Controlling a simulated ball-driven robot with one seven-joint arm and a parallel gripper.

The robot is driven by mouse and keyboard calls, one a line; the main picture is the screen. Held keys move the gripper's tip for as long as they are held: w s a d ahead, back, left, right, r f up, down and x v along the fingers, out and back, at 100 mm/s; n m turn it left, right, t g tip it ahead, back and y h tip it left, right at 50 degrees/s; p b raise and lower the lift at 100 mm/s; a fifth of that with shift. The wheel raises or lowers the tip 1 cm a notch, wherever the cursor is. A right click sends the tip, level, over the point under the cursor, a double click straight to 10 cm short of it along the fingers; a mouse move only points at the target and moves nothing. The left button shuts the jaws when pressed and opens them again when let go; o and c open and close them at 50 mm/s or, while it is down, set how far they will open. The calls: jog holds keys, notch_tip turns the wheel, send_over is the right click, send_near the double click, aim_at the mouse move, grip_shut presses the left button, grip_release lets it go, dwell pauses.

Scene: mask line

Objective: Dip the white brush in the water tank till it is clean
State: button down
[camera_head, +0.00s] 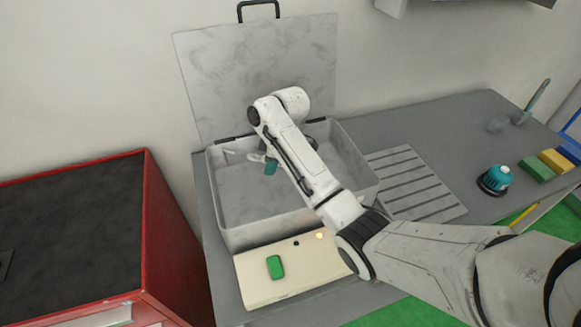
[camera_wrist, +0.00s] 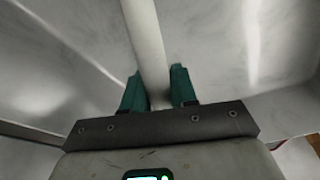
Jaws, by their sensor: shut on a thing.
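The water tank (camera_head: 275,230) is a grey open basin with its lid (camera_head: 255,70) raised against the wall. My arm reaches over its right side. My gripper (camera_head: 264,163) is inside the tank's outline near the back. In the wrist view my gripper's teal fingers (camera_wrist: 156,84) are closed around a pale, round handle, which I take for the white brush (camera_wrist: 145,35). The handle runs up and out of the picture. The brush's bristle end does not show clearly in either view, so I cannot tell how clean it is. I cannot make out a water surface.
A teal-and-black device (camera_head: 495,179) and sponges (camera_head: 537,169) stand farther right. A red cabinet (camera_head: 146,215) is left.

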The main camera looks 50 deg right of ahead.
jog(key=shift+w+p+v, duration=0.2)
jog(key=shift+p+v, duration=0.7)
jog(key=shift+v, duration=0.25)
jog(key=shift+a+r, duration=0.15)
jog(key=shift+r, duration=3.65)
jog(key=shift+v, duration=1)
jog(key=shift+w+a+r, duration=0.15)
jog(key=shift+w+r, duration=0.05)
jog(key=shift+r, duration=0.15)
jog(key=shift+w+a+v, duration=0.15)
jog(key=shift+w+v, duration=0.05)
jog(key=shift+v, duration=0.8)
jog(key=shift+w+a+v, duration=0.1)
jog(key=shift+w+v, duration=0.05)
jog(key=shift+v, duration=0.8)
jog(key=shift+r, duration=0.1)
